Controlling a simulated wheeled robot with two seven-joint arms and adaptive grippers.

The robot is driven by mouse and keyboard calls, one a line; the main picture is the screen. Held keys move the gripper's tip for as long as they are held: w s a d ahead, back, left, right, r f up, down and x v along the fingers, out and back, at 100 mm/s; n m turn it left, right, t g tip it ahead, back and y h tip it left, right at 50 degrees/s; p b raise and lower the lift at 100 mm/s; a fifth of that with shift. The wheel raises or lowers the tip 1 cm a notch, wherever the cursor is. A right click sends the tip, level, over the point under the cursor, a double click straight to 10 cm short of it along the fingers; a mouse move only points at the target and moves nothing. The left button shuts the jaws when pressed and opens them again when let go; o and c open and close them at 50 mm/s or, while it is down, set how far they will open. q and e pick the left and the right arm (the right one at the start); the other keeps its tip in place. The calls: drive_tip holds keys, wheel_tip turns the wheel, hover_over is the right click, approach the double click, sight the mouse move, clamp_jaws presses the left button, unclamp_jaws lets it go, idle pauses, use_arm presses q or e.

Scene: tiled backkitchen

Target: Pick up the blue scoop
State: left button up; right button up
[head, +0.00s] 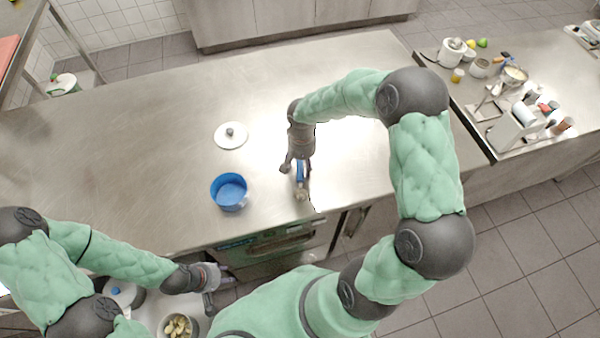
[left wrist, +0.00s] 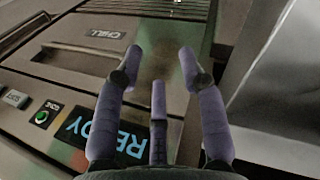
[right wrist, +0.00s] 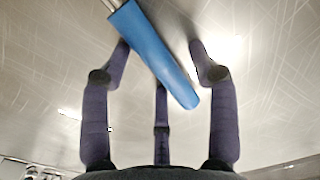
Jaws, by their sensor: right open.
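The blue scoop lies on the steel counter, its blue handle (head: 300,172) partly hidden by my right gripper (head: 298,167) in the head view. Its metal end (head: 301,195) points toward the counter's front edge. In the right wrist view the blue handle (right wrist: 155,55) runs slanted between the spread fingers of my right gripper (right wrist: 160,55). That gripper is open; I cannot tell whether a finger touches the handle. My left gripper (head: 220,285) is open and empty, low in front of the counter, facing an appliance panel (left wrist: 60,110) in the left wrist view.
A blue pot (head: 229,192) stands left of the scoop, with a white lid (head: 231,136) behind it. A bowl of food pieces (head: 178,327) is near my left arm. Jars and a utensil rack (head: 515,130) stand at the right. The counter's back left is clear.

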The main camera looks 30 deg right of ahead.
clamp_jaws()
drive_tip(key=shift+s, duration=0.1)
idle(0.3)
